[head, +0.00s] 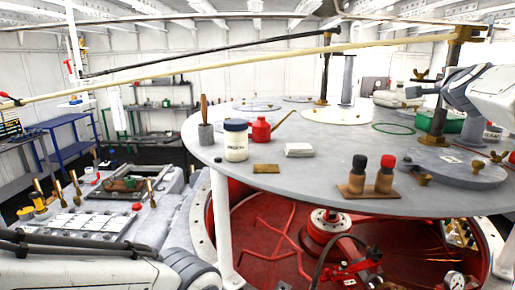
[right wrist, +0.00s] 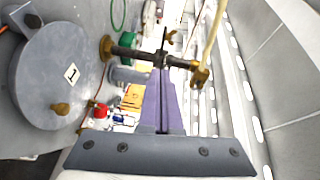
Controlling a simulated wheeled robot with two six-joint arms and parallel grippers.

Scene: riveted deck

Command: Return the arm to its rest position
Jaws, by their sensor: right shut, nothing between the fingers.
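My right arm comes in from the right edge in the head view, raised above the round grey deck plate (head: 330,150). Its gripper (head: 416,92) points left at the far right side of the plate. In the right wrist view the two fingers (right wrist: 161,85) lie together, shut with nothing between them. Only a pale link of my left arm shows at the bottom left of the head view; its gripper is out of the picture.
A brass-topped post (head: 440,110) rises near my right gripper. A long pale rod crosses above the plate.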

